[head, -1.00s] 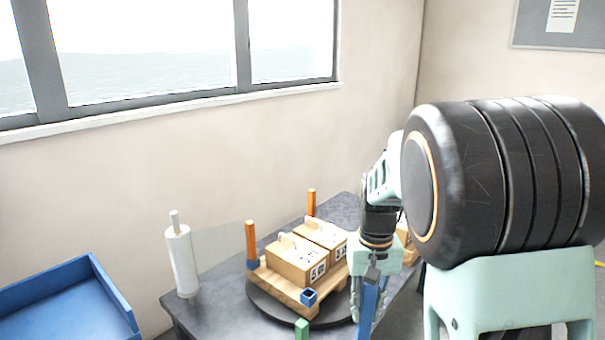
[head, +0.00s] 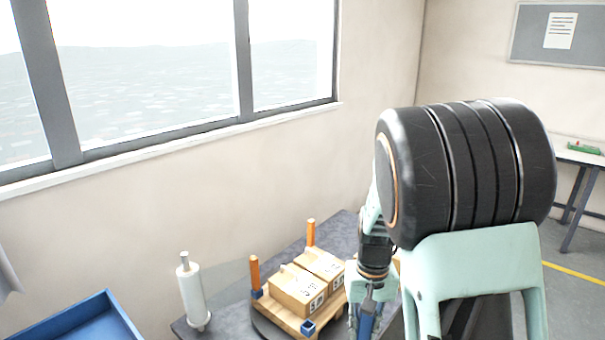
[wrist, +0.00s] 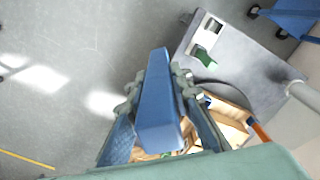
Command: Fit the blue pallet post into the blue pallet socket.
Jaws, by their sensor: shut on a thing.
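My gripper (wrist: 157,88) is shut on the blue pallet post (wrist: 160,112), which lies lengthwise between the fingers in the wrist view. In the head view my gripper (head: 366,298) is right of the pallet's near corner, and the post (head: 366,325) hangs below it, cut off by the frame edge. The blue pallet socket (head: 308,328) is a small open-topped square at the near corner of the wooden pallet (head: 283,316). It looks empty. Post and socket are apart. In the wrist view the gripper and post partly hide the pallet.
Two cartons (head: 297,290) sit on the pallet, with orange posts (head: 255,272) upright at two corners. The pallet rests on a dark turntable (head: 262,322). A white roll (head: 190,295) stands left. A green piece (wrist: 206,56) is on the grey table (wrist: 240,75).

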